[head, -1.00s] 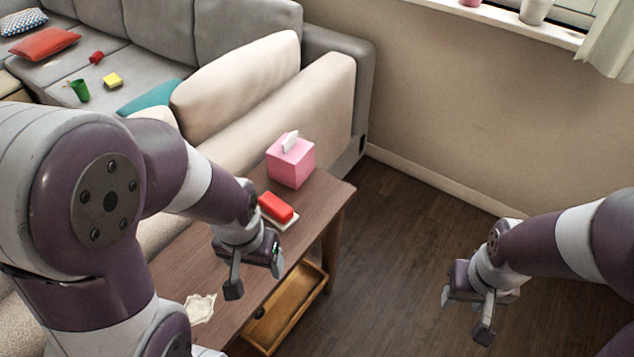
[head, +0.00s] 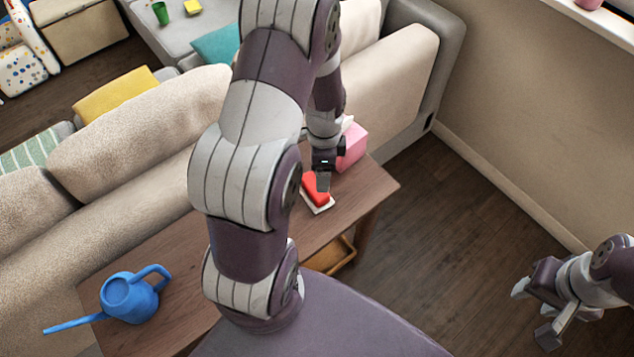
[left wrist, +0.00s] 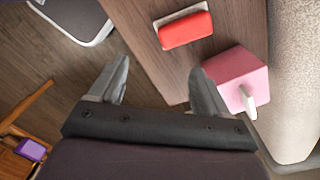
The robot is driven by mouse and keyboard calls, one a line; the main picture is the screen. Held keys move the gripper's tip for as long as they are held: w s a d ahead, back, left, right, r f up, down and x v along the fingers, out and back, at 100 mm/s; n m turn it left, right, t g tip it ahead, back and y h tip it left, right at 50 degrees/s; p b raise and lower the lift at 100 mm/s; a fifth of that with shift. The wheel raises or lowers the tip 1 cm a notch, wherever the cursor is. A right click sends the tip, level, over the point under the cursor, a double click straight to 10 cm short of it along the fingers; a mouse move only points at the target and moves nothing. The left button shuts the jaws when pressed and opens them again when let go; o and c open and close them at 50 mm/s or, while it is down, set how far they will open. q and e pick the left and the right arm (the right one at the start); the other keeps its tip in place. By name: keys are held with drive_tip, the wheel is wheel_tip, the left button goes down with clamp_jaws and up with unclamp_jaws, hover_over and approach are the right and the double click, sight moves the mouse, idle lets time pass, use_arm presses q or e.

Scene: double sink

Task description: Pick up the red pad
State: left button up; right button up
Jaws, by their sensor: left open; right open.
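The red pad (head: 315,189) lies on a small white base on the wooden table behind the sofa, close to the pink tissue box. In the left wrist view the red pad (left wrist: 186,30) shows whole, beyond and above the fingertips. My left gripper (head: 324,182) hangs over the table beside the pad in the head view, partly covering its edge. In the left wrist view its two fingers (left wrist: 158,82) are spread apart with nothing between them. My right gripper (head: 533,312) is open and empty over the floor at the right.
The pink tissue box (head: 352,146) stands just behind the left gripper; it also shows in the left wrist view (left wrist: 238,78). A blue watering can (head: 130,297) stands on the table (head: 180,235) at the left. The sofa back (head: 140,150) borders the table. Dark floor is clear at the right.

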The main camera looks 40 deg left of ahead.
use_arm(q)
drive_tip(key=w+a+f+m+p, duration=0.1)
drive_tip(key=w+a+m, duration=0.15)
drive_tip(key=m, duration=0.95)
hover_over(314, 186)
drive_tip(key=f, duration=0.5)
drive_tip(key=w+f, duration=0.1)
drive_tip(key=f, duration=0.1)
drive_tip(key=shift+d+f, duration=0.1)
drive_tip(key=shift+f, duration=0.25)
drive_tip(key=f, duration=0.3)
drive_tip(key=s+f, duration=0.1)
drive_tip(key=f, duration=0.1)
drive_tip(key=shift+w+f, duration=0.15)
drive_tip(key=shift+f, duration=0.25)
drive_tip(key=c, duration=1)
use_arm(e)
wheel_tip(314, 186, up, 2)
drive_tip(key=shift+s+r, duration=0.1)
